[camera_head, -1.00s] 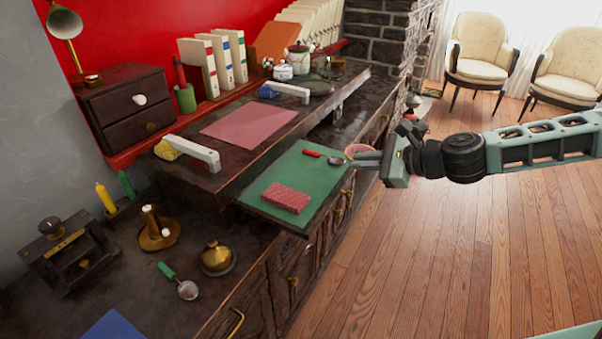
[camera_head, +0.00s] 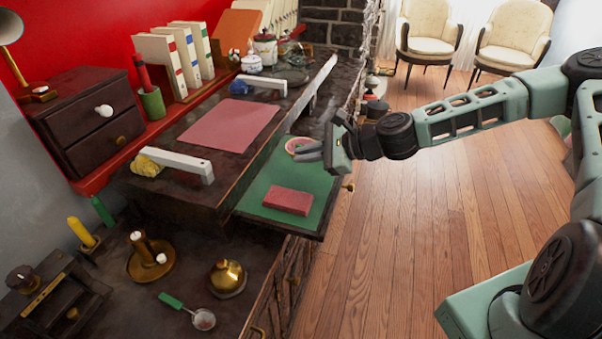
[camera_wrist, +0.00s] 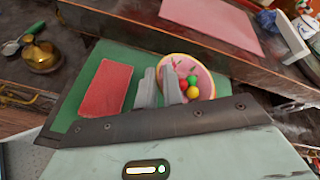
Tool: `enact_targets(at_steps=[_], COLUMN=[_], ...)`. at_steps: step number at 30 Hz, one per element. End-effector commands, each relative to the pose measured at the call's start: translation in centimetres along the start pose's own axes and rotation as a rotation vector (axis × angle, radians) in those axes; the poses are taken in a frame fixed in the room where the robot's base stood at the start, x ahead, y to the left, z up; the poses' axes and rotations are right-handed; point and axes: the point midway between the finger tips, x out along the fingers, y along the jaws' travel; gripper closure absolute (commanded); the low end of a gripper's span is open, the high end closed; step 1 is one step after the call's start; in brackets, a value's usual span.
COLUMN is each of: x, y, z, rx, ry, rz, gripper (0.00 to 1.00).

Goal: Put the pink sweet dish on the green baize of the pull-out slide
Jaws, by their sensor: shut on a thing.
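The pink sweet dish (camera_head: 296,143) is round with a pale rim. In the wrist view the dish (camera_wrist: 205,74) holds red, green and yellow sweets. My gripper (camera_head: 304,153) is shut on its near edge; the fingers (camera_wrist: 160,86) cover part of the dish. The dish is at the far end of the green baize (camera_head: 262,183) of the pull-out slide. I cannot tell whether it touches the baize or hangs just above it. A red block (camera_head: 288,200) lies on the near part of the baize, and also shows in the wrist view (camera_wrist: 105,87).
A pink sheet (camera_head: 230,124) and white-handled pieces (camera_head: 180,164) lie on the raised desk top left of the slide. Baize between dish and block looks clear.

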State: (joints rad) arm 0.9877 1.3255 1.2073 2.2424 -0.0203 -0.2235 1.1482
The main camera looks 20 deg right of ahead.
Motion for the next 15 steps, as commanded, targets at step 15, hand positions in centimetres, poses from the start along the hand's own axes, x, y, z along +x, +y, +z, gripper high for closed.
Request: enact_targets(at_steps=[15], x=[2.4], y=[2.6], z=[-4.5], rx=[0.001], ry=[-0.001], rz=[0.0], gripper=[1.0])
